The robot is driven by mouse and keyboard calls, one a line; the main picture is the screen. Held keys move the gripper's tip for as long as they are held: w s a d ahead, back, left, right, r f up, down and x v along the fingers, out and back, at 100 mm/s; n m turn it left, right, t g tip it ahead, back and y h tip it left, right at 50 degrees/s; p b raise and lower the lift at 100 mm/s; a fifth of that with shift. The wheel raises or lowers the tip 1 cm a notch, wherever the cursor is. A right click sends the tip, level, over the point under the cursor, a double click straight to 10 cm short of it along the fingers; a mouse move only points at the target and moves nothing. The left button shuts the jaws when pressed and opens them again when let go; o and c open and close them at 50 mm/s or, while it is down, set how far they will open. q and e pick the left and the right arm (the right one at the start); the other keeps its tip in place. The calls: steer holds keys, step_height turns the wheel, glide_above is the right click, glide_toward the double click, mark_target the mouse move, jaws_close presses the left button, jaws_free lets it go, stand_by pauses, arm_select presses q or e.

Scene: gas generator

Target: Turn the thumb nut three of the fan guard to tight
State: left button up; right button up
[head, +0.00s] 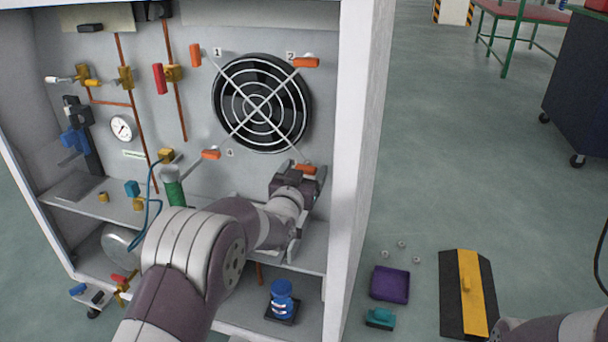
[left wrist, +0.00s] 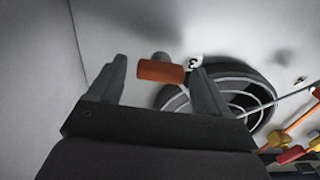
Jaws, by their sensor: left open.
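The fan guard (head: 262,104) is a round wire grille over a black fan on the cabinet's back panel, with orange thumb nuts at its corners. Thumb nut three (head: 305,169) is at the lower right, partly hidden by my left gripper (head: 297,177). In the left wrist view, thumb nut three (left wrist: 160,71) is an orange bar lying roughly level between the two open fingers of my left gripper (left wrist: 160,76), beside the "3" label. The fingers stand apart from it on both sides. My right gripper is out of view.
The cabinet's white right wall (head: 352,150) stands close to my left gripper. Thumb nut four (head: 211,154) is to the left and thumb nut two (head: 306,62) above. A shelf with a blue bottle (head: 282,298) is below. A purple tray (head: 390,283) lies on the floor outside.

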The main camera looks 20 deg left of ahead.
arm_select(q)
steer(key=c, duration=1)
steer(key=shift+c, duration=0.2)
steer(key=m, duration=0.4)
steer(key=shift+m, duration=0.4)
steer(key=m, duration=0.3)
steer(key=shift+d+f+m, duration=0.15)
steer(key=shift+m, duration=0.25)
steer(key=m, duration=0.4)
steer(key=shift+f+m, duration=0.15)
steer(key=shift+m, duration=2.25)
